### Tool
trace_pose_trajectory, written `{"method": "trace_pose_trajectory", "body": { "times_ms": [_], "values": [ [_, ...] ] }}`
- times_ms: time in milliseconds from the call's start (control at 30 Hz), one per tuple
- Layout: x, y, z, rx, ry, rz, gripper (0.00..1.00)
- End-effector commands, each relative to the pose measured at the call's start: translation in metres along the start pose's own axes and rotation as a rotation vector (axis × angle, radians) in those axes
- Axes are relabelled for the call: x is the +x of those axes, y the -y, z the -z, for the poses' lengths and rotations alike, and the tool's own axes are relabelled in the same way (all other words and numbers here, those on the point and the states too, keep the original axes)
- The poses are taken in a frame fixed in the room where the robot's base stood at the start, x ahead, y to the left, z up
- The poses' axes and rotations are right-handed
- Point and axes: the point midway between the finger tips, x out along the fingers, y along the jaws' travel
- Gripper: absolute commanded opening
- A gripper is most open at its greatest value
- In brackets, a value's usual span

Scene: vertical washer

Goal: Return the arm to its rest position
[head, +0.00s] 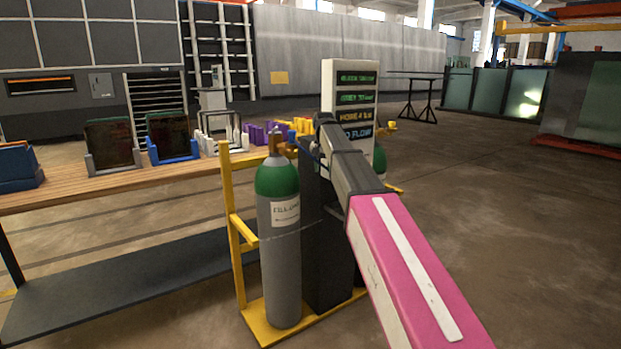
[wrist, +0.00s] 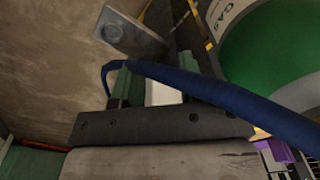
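My arm, pink and grey, reaches forward over the gas cylinder cart in the head view. My gripper's fingers are hidden there behind the arm. In the wrist view my gripper (wrist: 152,85) shows two green-padded fingers standing apart, with a pale patch between them; I see nothing clamped. A blue hose (wrist: 235,97) crosses just in front of the fingers; I cannot tell whether it touches them. A grey metal plate with a bolt (wrist: 130,35) is beyond the left finger.
A green-topped grey cylinder (head: 279,240) stands on a yellow cart (head: 236,230), close left of my arm. A display panel (head: 350,85) rises behind the arm. A wooden bench (head: 100,186) is at left. Floor (head: 500,200) at right is clear.

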Motion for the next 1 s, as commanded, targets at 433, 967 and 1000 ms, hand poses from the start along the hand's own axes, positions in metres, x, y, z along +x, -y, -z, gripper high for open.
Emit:
{"method": "trace_pose_trajectory", "body": {
  "times_ms": [433,967,1000],
  "values": [
    [0.201,-0.086,-0.11,-0.051,0.003,-0.001,0.38],
    [0.348,-0.168,-0.273,-0.11,0.0,0.0,0.38],
    [0.354,-0.172,-0.282,-0.114,-0.001,0.0,0.38]
  ]
}}
